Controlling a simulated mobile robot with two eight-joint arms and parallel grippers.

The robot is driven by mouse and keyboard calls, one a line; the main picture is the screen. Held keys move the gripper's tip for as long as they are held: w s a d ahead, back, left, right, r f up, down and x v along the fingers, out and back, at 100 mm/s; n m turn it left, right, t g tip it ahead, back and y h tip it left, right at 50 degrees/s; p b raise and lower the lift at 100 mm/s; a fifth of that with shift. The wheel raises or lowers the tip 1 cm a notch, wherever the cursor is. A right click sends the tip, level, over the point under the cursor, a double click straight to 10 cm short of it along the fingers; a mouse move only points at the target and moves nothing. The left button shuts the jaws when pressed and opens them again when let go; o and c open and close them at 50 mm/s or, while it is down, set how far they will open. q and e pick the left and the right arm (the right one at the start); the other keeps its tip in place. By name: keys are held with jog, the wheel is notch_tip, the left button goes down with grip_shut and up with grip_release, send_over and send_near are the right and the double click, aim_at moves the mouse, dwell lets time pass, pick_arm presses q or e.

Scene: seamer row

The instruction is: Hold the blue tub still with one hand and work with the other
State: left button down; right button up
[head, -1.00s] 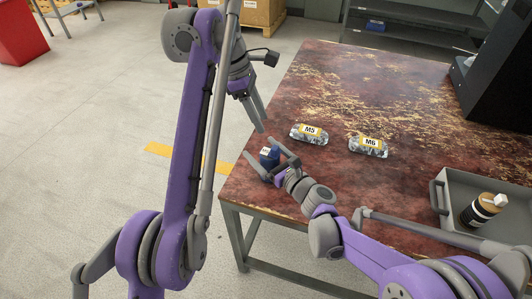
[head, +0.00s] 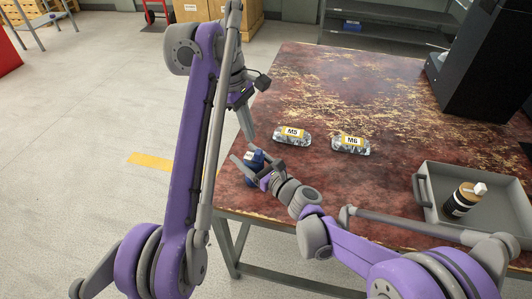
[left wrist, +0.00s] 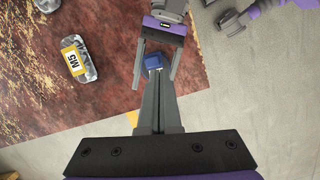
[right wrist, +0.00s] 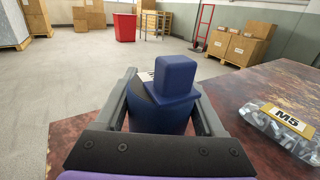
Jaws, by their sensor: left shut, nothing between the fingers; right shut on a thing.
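The blue tub (head: 252,160) stands near the left corner of the worn red-brown table (head: 330,190). My right gripper (head: 246,152) is shut on it, one finger on each side. In the right wrist view the tub (right wrist: 165,112) fills the space between the fingers, with a raised square blue block on top. My left gripper (head: 250,137) is shut and empty, pointing down just above and beside the tub. In the left wrist view its closed fingers (left wrist: 153,78) reach over the tub (left wrist: 154,62) and hide part of it; whether they touch is not clear.
Clear packs labelled M5 (head: 292,136) and M6 (head: 350,146) lie to the right of the tub. A black machine (head: 478,75) stands at the back right. The table's middle is bare.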

pick_arm(q)
jog(key=s+d+m+t+y, duration=0.2)
jog(key=d+m+y, duration=0.3)
jog(key=m, duration=1.2)
jog(key=s+d+m+t+y, duration=0.3)
jog(key=d+m+y, duration=0.2)
jog(key=d+m, duration=0.6)
jog(key=m, duration=0.6)
jog(key=shift+s+f+y, duration=0.3)
jog(key=shift+a, duration=0.1)
